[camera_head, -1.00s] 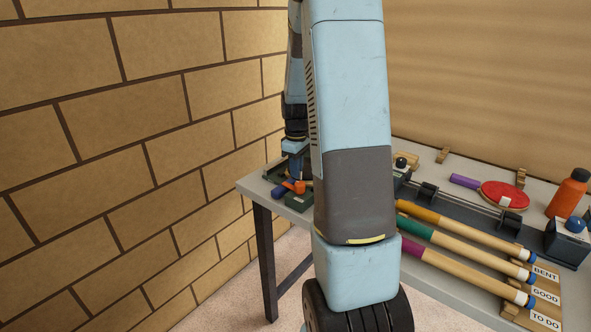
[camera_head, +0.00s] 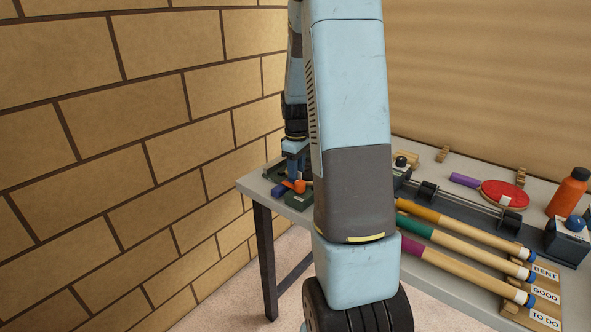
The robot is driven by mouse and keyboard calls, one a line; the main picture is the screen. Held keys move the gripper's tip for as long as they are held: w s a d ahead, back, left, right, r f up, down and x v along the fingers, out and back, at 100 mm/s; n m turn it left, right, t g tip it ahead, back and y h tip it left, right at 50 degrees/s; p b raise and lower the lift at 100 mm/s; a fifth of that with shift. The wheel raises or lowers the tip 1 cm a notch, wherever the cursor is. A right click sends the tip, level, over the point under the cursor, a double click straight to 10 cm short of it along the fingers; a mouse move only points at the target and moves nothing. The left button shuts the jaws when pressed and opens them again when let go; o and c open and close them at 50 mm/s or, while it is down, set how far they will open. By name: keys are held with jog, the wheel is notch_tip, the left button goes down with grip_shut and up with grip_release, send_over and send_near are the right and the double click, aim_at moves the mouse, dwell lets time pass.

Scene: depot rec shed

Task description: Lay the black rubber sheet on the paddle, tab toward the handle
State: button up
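My gripper (camera_head: 294,174) is at the far left end of the table, pointing down over a dark green tray-like area (camera_head: 300,200). Its fingertips are small and partly hidden, so I cannot tell whether they are open or hold anything. A blue handle-like piece (camera_head: 282,190) and an orange knob (camera_head: 299,186) are close beside it. A red round paddle (camera_head: 497,190) with a purple handle (camera_head: 465,181) lies at the right back of the table, with a small white patch near its front edge. I cannot make out the black rubber sheet; my arm hides the middle left of the table.
Three cues with orange, green and purple grips lie in front, near labels BENT, GOOD and TO DO (camera_head: 545,318). A dark rail with a metal rod (camera_head: 465,203) lies behind them. An orange bottle (camera_head: 568,193) stands at right. A brick wall is close at left.

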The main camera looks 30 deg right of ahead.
notch_tip(320, 180, up, 14)
dwell(0.7)
jog(key=shift+f, duration=0.15)
jog(key=s+a+r+m+t, duration=0.3)
jog(key=s+a+r, duration=0.6)
jog(key=s+a, duration=0.25)
jog(key=s+a+m+t, duration=0.2)
jog(key=s+a, duration=0.5)
jog(key=s, duration=0.6)
jog(key=shift+a+m+t, duration=0.3)
jog(key=shift+a+m, duration=0.1)
